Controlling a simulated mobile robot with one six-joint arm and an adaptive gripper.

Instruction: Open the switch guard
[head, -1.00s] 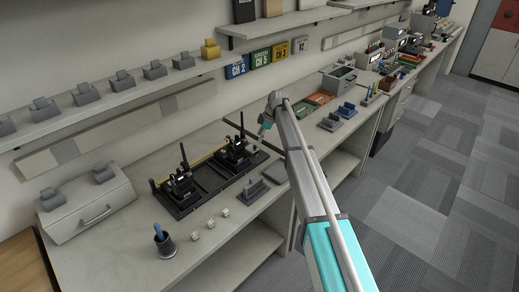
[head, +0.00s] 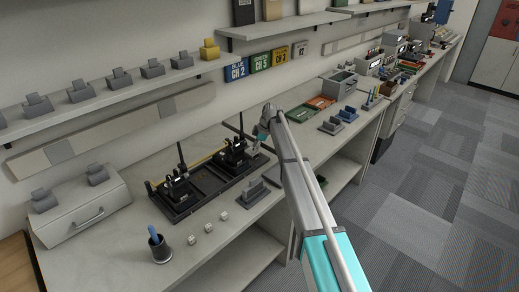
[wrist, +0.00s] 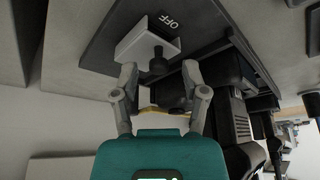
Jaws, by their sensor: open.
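In the wrist view, a pale block (wrist: 136,44) stands out from a dark plate beside a black label reading OFF (wrist: 168,22). A dark rounded knob (wrist: 157,62) shows at the block's near edge. I take the pale block to be the switch guard, but cannot tell its hinge. My gripper (wrist: 158,70) is open and empty. Its two fingertips are on either side of the knob, just short of the block; contact is not clear. In the head view, my gripper (head: 257,144) is at the right end of the black charger tray (head: 206,183); the guard is not distinguishable there.
Two black radios stand in the tray, one at the left (head: 177,187) and one near my gripper (head: 234,157). A grey holder (head: 252,190) sits in front of the tray. Small white cubes (head: 208,227) and a dark cup (head: 159,248) stand at the front left.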

